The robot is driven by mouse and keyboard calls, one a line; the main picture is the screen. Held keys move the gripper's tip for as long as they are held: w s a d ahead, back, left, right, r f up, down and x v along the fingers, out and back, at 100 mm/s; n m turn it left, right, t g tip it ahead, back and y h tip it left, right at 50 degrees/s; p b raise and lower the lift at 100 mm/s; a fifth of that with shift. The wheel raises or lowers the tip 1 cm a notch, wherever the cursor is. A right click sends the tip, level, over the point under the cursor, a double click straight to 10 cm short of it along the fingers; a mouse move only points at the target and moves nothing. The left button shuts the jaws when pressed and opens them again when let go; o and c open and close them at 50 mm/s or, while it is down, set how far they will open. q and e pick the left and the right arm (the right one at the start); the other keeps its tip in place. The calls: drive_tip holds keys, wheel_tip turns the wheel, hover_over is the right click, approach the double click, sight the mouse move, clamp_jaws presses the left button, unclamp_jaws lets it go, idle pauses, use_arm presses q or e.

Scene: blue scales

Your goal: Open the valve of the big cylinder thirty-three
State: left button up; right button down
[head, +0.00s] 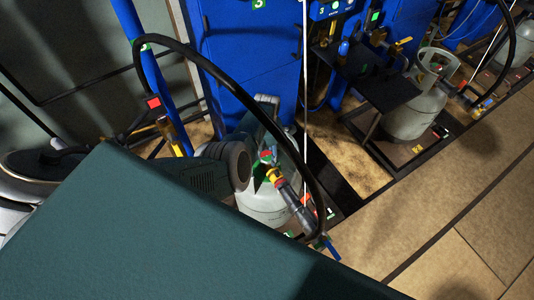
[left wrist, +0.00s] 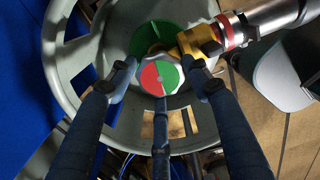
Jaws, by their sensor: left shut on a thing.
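The valve knob (left wrist: 160,77), a disc half red and half green, sits at the top of a grey gas cylinder inside its round collar (left wrist: 60,65). A brass connector (left wrist: 200,42) with a red ring joins the valve beside the right finger. In the head view the cylinder (head: 262,207) stands low in the middle, partly hidden by my left arm. I cannot read a number thirty-three on it. My right gripper is not in view.
A black hose (head: 215,68) arches over the cylinder to the silver coupling (head: 293,198). Blue cabinets (head: 250,50) stand behind. Another grey cylinder (head: 415,112) stands at the right beside a black shelf (head: 370,80). The tiled floor (head: 450,210) at the lower right is clear.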

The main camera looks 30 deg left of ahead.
sight(264, 157)
use_arm(q)
drive_tip(key=shift+s+a+f, duration=0.1)
drive_tip(key=shift+s+a, duration=0.15)
drive_tip(key=shift+a, duration=0.1)
drive_tip(key=o, duration=1.2)
drive_tip(key=shift+s, duration=0.1)
drive_tip(key=shift+c, duration=0.2)
drive_tip(key=shift+d, duration=0.15)
drive_tip(key=shift+r, duration=0.2)
drive_tip(key=shift+w+d+r, duration=0.1)
drive_tip(key=shift+w+r, duration=0.1)
drive_tip(key=shift+r, duration=0.1)
wheel_tip(264, 157, up, 11)
drive_tip(key=shift+s+a, duration=0.2)
